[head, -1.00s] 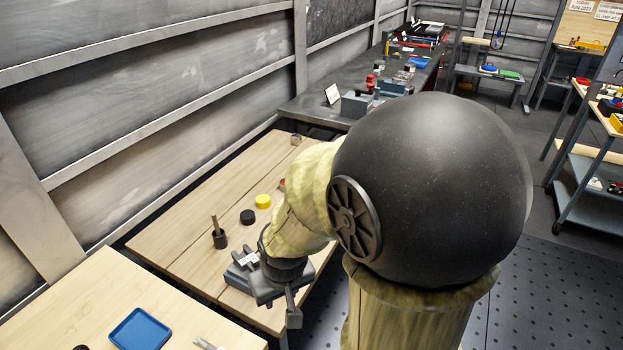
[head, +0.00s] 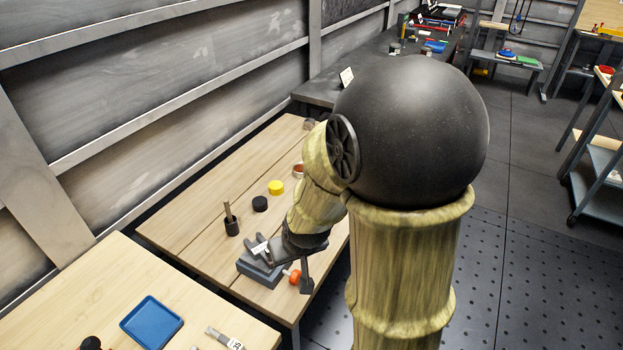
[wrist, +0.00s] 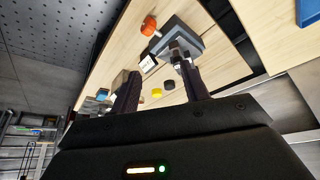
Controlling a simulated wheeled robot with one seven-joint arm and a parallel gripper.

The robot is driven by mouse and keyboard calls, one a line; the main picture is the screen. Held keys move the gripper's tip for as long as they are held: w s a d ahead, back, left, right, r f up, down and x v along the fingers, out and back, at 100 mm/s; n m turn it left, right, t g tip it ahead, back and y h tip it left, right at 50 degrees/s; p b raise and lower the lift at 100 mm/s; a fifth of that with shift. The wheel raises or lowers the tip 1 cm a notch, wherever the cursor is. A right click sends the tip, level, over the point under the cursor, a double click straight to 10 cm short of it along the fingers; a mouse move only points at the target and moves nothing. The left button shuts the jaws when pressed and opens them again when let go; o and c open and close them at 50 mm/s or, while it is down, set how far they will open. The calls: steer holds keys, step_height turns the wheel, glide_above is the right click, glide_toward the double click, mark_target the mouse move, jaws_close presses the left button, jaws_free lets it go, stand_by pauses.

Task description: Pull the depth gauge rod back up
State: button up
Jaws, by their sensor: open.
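A grey block-like fixture (head: 256,267) sits near the right front edge of the middle wooden table, partly hidden behind my gripper in the head view. An orange knob (head: 294,276) sticks out from its side on a short stem. The wrist view also shows the grey fixture (wrist: 189,36) and the orange knob (wrist: 149,25). I cannot tell for sure which part is the depth gauge rod. My gripper (wrist: 158,67) is open, with nothing between its fingers. It hangs near the fixture; the right finger overlaps the fixture's dark clamp-like part in the wrist view.
A dark cup with a brown upright rod (head: 231,225), a black cap (head: 260,204) and a yellow cap (head: 276,187) stand on the same table. A blue tray (head: 152,322) lies on the near table. Bare table lies left of the caps.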

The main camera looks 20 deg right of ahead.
steer(key=w+d+f+t+h+b, duration=0.1)
steer(key=w+d+f+t, duration=0.15)
steer(key=w, duration=0.35)
steer(key=w+d+f+t+b, duration=0.1)
steer(key=w+f+t, duration=0.2)
steer(key=w, duration=0.2)
steer(key=w+d+f+m+t+h+b, duration=0.1)
steer(key=w+d+m+t+h+b, duration=0.2)
steer(key=d+t, duration=0.3)
steer(key=d+h, duration=0.1)
steer(key=d, duration=0.1)
steer(key=shift+d+m+h, duration=0.35)
steer(key=shift+m+h, duration=0.05)
steer(key=shift+w+t, duration=0.25)
